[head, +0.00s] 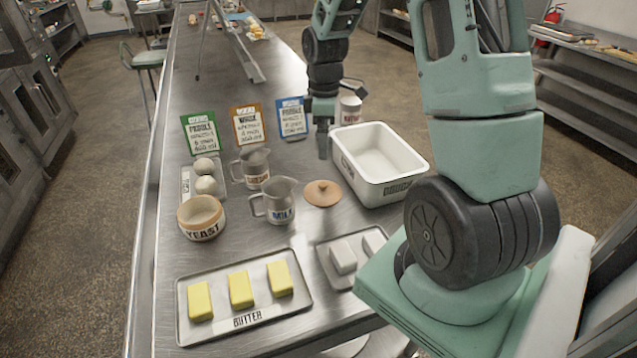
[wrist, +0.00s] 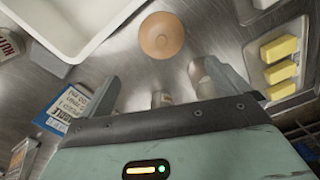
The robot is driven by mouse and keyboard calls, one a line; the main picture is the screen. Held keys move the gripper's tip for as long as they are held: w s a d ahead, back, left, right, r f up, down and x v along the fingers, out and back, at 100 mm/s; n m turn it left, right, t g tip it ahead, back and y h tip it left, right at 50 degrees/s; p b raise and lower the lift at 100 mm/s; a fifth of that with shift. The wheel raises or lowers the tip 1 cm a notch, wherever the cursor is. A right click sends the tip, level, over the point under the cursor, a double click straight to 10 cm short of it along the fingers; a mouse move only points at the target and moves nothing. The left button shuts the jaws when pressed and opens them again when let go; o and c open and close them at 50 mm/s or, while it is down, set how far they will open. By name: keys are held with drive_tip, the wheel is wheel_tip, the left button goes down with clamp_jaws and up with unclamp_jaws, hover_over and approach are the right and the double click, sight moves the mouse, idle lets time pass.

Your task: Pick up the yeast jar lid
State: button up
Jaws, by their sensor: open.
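The yeast jar lid (head: 323,193) is a round tan disc with a small knob. The open yeast jar (head: 201,217) stands at the left, apart from the lid. My gripper (head: 322,140) is above the table, beyond the lid. In the wrist view the lid (wrist: 162,35) is ahead of the open fingers (wrist: 160,85), near the top edge, with nothing between the fingers.
The white tub (head: 380,165) stands close right of the lid. Another metal jug (head: 252,168), recipe cards (head: 247,125) and a tray of dough balls (head: 188,180) are left. The butter tray (head: 243,316) and a tray of white blocks (head: 325,262) are nearer.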

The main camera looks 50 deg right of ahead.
drive_tip(key=p, duration=0.3)
hover_over(323, 184)
wheel_tip(323, 184, down, 10)
drive_tip(key=shift+f, duration=0.15)
drive_tip(key=shift+f+p, duration=0.5)
drive_tip(key=shift+f, duration=0.25)
drive_tip(key=shift+f+p, duration=0.8)
drive_tip(key=shift+f, duration=1.15)
drive_tip(key=c, duration=1.1)
drive_tip(key=shift+o, duration=0.2)
